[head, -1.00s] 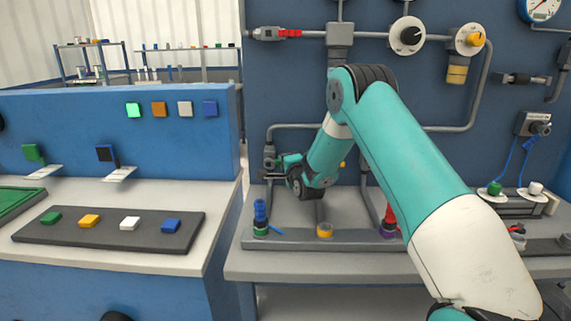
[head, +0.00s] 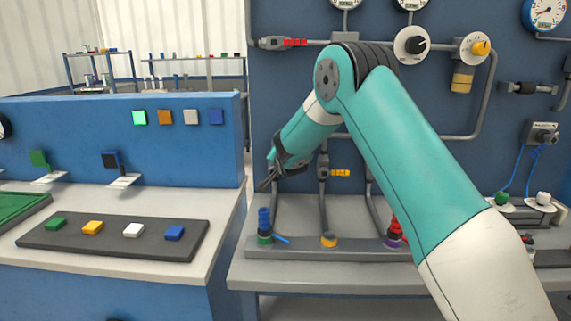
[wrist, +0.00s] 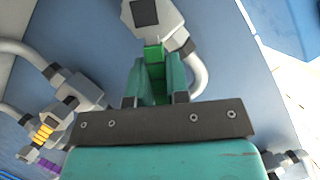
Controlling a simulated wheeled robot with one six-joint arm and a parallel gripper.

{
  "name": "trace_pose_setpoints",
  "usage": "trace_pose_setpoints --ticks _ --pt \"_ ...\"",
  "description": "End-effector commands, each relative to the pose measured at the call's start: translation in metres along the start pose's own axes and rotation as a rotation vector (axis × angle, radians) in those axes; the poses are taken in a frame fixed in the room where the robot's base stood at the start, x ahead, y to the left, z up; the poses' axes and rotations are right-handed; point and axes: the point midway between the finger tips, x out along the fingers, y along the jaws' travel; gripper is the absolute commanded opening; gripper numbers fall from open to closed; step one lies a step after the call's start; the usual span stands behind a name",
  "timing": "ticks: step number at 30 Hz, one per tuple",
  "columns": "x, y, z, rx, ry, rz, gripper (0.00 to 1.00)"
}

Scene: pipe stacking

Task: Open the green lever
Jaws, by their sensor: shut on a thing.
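The green lever (wrist: 152,52) shows in the wrist view as a short bright green bar at the foot of a grey valve (wrist: 175,20) on a bent grey pipe. My gripper (wrist: 153,78) has its fingers on either side of the lever and is shut on it. In the head view my gripper (head: 268,181) is in front of the left vertical pipe by the blue wall, pointing down and left. The green lever and its valve are hidden behind my gripper and wrist there.
A valve with a yellow lever (head: 341,173) is just right of my gripper. A red lever (head: 294,43) is higher up. Below stand a blue pipe piece (head: 264,219), a yellow ring (head: 329,240) and a red piece (head: 394,226) on a grey rack.

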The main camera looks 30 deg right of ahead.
Motion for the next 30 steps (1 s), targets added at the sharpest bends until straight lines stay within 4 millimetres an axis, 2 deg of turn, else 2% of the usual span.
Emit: trace_pose_setpoints --ticks 15,30 --pt "0.002 -0.023 0.006 -0.395 -0.002 0.162 0.00" --pt "0.004 -0.029 0.009 -0.536 -0.001 0.222 0.00"
